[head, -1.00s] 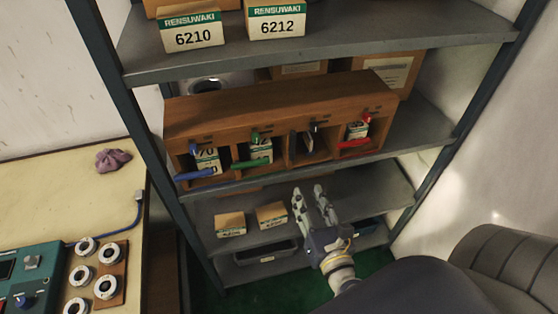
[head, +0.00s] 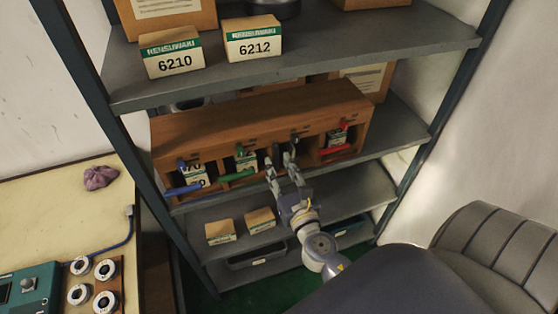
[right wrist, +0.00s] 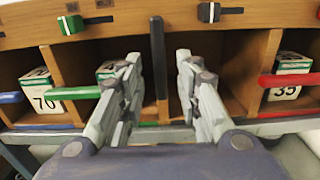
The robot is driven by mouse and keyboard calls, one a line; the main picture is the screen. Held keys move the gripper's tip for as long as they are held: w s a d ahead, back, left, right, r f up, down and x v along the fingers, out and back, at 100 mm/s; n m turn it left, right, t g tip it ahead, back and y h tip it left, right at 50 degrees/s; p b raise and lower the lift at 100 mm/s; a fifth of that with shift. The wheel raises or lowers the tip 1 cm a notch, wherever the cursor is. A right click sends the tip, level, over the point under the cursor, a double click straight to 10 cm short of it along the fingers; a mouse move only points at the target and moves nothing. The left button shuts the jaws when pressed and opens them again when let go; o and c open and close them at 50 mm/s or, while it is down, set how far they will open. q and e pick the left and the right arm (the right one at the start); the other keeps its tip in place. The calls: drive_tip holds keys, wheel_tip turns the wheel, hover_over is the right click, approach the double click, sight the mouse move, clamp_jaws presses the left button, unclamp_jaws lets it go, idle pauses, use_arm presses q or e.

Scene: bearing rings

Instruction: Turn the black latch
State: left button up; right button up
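The black latch is a small black tab on the front of the wooden cabinet (head: 225,120), above the third compartment; it shows at the top of the right wrist view (right wrist: 208,12) with its handle pointing right. Below and left of it a long black bar (right wrist: 158,50) stands upright, unlike the level coloured bars. My right gripper (head: 280,158) is open and empty in front of the cabinet, below the latch. In the right wrist view its fingertips (right wrist: 158,60) appear on either side of the black bar; I cannot tell whether they touch it. My left gripper is not in view.
Green (right wrist: 72,92), blue (head: 184,189) and red (head: 336,149) bars cross the other compartments, which hold small boxes. Boxes 6210 (head: 172,58) and 6212 (head: 253,42) stand on the shelf above. Two small boxes sit below. A desk (head: 50,220) is at left.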

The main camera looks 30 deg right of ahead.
drive_tip(key=shift+w+d, duration=0.15)
drive_tip(key=shift+w, duration=0.35)
clamp_jaws()
